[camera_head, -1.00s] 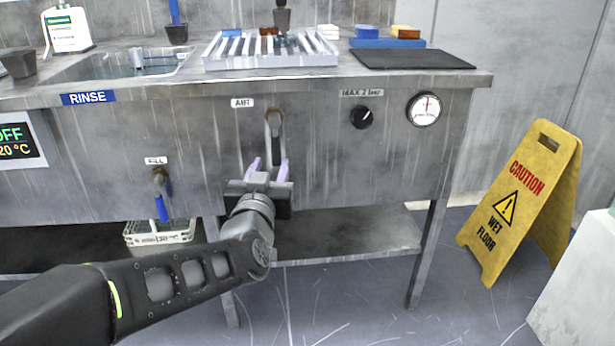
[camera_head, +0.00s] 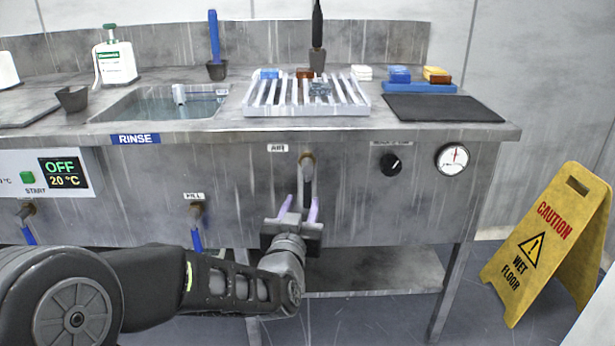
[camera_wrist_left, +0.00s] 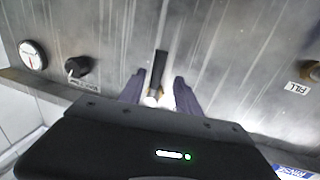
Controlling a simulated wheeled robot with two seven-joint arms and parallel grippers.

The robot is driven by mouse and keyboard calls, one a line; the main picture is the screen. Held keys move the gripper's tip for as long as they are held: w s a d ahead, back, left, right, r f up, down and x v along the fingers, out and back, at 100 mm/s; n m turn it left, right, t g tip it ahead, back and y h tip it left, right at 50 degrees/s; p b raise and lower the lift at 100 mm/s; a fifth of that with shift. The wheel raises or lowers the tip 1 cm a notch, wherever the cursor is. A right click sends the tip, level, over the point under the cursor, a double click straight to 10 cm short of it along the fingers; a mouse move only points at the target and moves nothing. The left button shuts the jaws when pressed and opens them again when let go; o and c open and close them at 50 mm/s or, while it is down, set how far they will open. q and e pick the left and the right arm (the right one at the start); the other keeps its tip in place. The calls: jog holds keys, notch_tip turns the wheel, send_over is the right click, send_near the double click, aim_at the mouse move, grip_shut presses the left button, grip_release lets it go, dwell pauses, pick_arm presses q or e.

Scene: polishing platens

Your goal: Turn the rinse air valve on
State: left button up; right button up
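The rinse air valve (camera_head: 307,162) sits on the steel front panel under the AIR label (camera_head: 278,148). Its dark lever hangs straight down. My left gripper (camera_head: 300,204) is open just below the valve body, with one pale purple finger on each side of the lever's lower part. In the left wrist view, which is turned over, the dark lever (camera_wrist_left: 158,70) shows between the two open fingers (camera_wrist_left: 158,92). Small gaps seem to remain on both sides, and I cannot tell if either finger touches it. My right gripper is not in view.
A black knob (camera_head: 390,163) and a gauge (camera_head: 452,158) are right of the valve. The FILL valve (camera_head: 196,212) with a blue lever is to the left. A slatted rack (camera_head: 305,97) stands on the bench above. A yellow wet-floor sign (camera_head: 550,240) stands at right.

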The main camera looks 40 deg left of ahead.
aim_at(307, 195)
pick_arm(q)
jog(key=p, duration=0.4)
jog(key=shift+w+d+r, duration=0.1)
jog(key=shift+w+r, duration=0.15)
jog(key=shift+w, duration=0.1)
jog(key=x, duration=0.5)
jog(key=shift+f+b, duration=0.25)
jog(key=shift+b, duration=0.1)
grip_shut()
dwell(0.6)
